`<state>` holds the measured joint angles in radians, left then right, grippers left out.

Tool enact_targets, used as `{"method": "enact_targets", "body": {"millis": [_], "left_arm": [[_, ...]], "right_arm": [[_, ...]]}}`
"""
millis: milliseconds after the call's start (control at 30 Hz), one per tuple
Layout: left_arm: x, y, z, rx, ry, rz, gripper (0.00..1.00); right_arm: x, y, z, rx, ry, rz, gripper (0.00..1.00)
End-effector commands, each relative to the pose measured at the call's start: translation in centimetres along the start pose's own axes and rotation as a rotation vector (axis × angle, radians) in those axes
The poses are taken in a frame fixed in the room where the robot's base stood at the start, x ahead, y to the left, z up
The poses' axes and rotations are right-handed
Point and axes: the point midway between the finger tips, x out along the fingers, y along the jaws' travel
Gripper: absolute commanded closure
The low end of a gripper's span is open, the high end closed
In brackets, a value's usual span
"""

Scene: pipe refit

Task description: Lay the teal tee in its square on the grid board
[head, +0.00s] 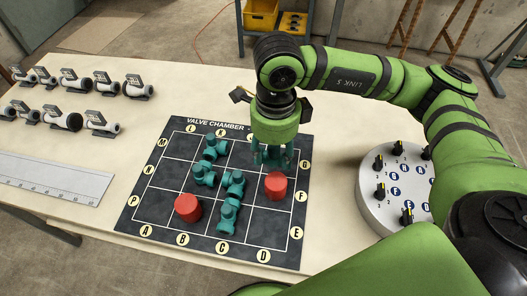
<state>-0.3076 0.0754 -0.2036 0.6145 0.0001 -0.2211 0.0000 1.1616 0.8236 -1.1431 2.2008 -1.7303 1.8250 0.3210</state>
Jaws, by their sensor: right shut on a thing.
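The dark grid board (267,225) lies on the table, with lettered yellow discs around its edge. My right gripper (272,160) points down over the board's upper right part. It is shut on a teal piece, most likely the teal tee, which the fingers largely hide; I cannot tell whether it touches the board. Several other teal fittings stand in the grid's middle, among them one at the top (215,147) and one at the bottom (227,216). My left gripper is not in view.
A red cylinder (188,208) stands at the board's lower left and another (275,186) just below my right gripper. A round grey panel with knobs (382,207) is to the right. Grey-white pipe fittings (75,80) and a ruler (55,178) lie to the left.

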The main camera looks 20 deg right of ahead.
Motion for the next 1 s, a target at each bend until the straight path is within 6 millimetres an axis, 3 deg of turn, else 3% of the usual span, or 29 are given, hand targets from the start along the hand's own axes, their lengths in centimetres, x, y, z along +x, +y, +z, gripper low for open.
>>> {"method": "enact_targets", "body": {"millis": [267,600,800,1000], "left_arm": [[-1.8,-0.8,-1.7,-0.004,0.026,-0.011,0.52],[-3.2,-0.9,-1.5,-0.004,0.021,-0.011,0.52],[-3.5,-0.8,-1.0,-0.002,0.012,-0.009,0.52],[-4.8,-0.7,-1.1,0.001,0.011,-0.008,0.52]], "right_arm": [[2.7,-3.4,3.6,0.004,0.004,0.002,0.85],[6.3,-7.5,7.6,0.001,0.002,0.001,0.85],[7.3,-8.1,8.1,-0.001,0.002,0.002,0.85],[10.0,-8.0,8.1,0.000,0.004,0.002,0.85]]}}
